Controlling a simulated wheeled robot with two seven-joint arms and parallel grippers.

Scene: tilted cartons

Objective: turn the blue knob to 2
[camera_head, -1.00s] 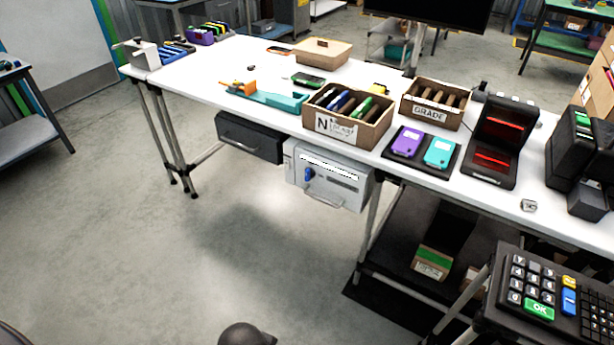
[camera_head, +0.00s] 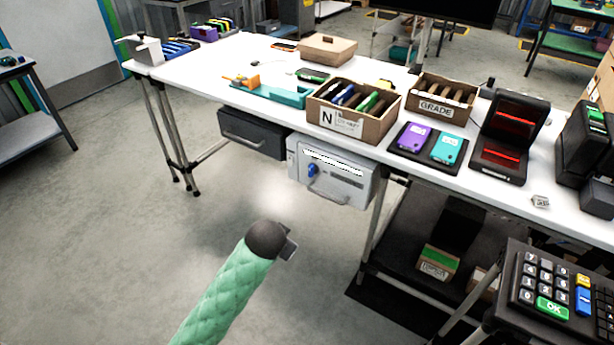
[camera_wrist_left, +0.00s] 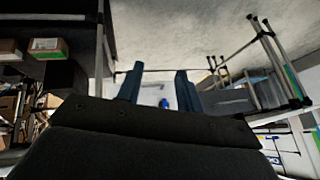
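The blue knob (camera_head: 312,170) is on the front of a light grey box (camera_head: 345,187) hung under the white table. The box has a handle below a white label strip. In the left wrist view, which looks upside down, the blue knob (camera_wrist_left: 164,103) shows small between my left fingers. My left gripper (camera_wrist_left: 159,74) is open there, its two dark fingers apart with nothing between them. In the head view, my left arm ends in a dark wrist below and in front of the box, apart from it; its fingers are mostly hidden. My right gripper is not in view. The knob's markings are too small to read.
A black drawer (camera_head: 253,134) hangs left of the grey box. The white table (camera_head: 215,75) holds cartons, devices and trays. A table leg (camera_head: 380,225) stands right of the box. A keypad (camera_head: 545,285) is at the lower right. The floor before the box is clear.

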